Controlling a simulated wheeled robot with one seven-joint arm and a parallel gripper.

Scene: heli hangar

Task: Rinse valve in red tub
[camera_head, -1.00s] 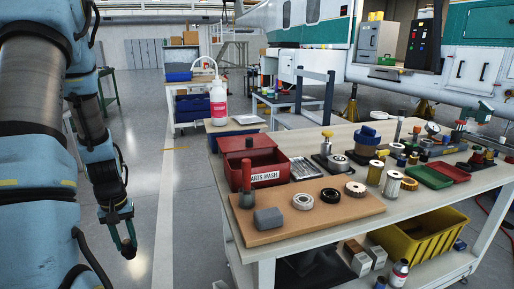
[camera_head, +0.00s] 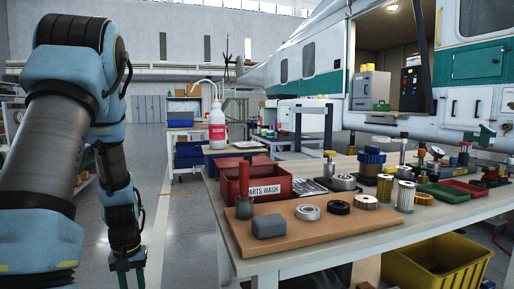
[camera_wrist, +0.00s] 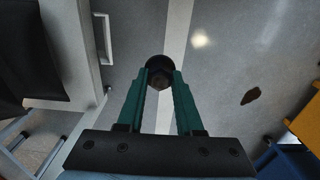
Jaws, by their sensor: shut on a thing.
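The red tub (camera_head: 285,187), labelled "PARTS WASH", stands at the left end of the workbench in the head view. Its inside is mostly hidden from this low angle. My gripper (camera_head: 128,274) hangs left of the workbench, over the floor and apart from the tub, partly cut off by the bottom edge. In the wrist view, the green fingers of my gripper (camera_wrist: 159,82) are closed on a dark, round-ended piece, seemingly the valve (camera_wrist: 159,66). It sits between the fingertips with grey floor beyond.
The workbench (camera_head: 452,212) is crowded to the right. A yellow crate (camera_head: 440,262) sits below. Floor left of the bench is clear.

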